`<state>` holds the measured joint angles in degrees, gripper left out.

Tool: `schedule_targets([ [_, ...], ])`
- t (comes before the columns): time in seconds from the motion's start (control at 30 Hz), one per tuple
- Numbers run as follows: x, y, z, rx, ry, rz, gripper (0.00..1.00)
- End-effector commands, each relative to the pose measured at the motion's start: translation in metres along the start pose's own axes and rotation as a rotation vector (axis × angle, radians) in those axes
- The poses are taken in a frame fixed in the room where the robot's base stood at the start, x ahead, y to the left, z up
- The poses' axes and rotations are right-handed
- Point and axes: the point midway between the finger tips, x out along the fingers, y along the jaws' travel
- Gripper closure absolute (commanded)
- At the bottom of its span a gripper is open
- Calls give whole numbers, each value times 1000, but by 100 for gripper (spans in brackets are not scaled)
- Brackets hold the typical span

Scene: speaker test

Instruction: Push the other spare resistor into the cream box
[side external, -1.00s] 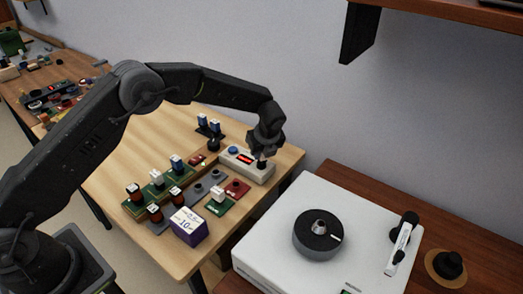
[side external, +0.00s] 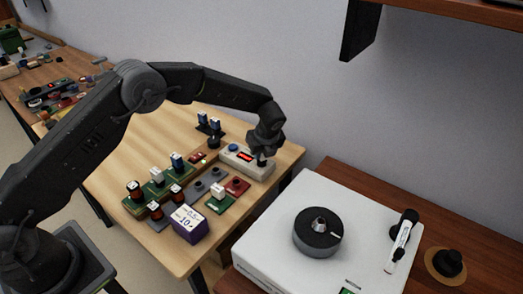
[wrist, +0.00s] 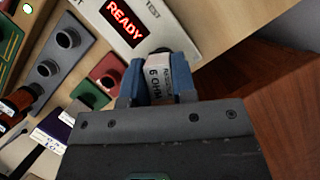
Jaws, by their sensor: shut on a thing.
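The cream box (side external: 236,164) lies at the table's right end, with a blue button and a lit red display. In the wrist view the cream box (wrist: 205,22) shows the word READY. My gripper (side external: 262,160) is over the box's right end. In the wrist view my gripper (wrist: 158,85) is shut on a resistor (wrist: 157,75) with a white label reading 6 OHM. Its far end is by the box's edge; whether it sits in a socket is hidden. Two blue-and-white pieces (side external: 208,121), perhaps resistors, stand on a dark holder behind the box.
A red block (side external: 237,187), a green block with a white piece (side external: 218,201) and a grey strip with round sockets (side external: 201,187) lie in front of the box. A purple box (side external: 187,226) stands at the table's front edge. A white turntable (side external: 275,237) is to the right.

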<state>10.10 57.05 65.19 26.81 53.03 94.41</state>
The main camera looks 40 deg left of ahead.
Motion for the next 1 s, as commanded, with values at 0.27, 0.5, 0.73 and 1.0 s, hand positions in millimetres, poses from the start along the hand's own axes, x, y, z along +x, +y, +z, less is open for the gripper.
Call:
schedule_targets([
  [0.27, 2, 0, -1, 0, 0, 1, 96],
  [0.5, 3, 0, -1, 0, 0, 0, 67],
  [0.73, 2, 0, -1, 0, 0, 0, 45],
  [1.0, 1, 0, 0, 0, 0, -1, 45],
])
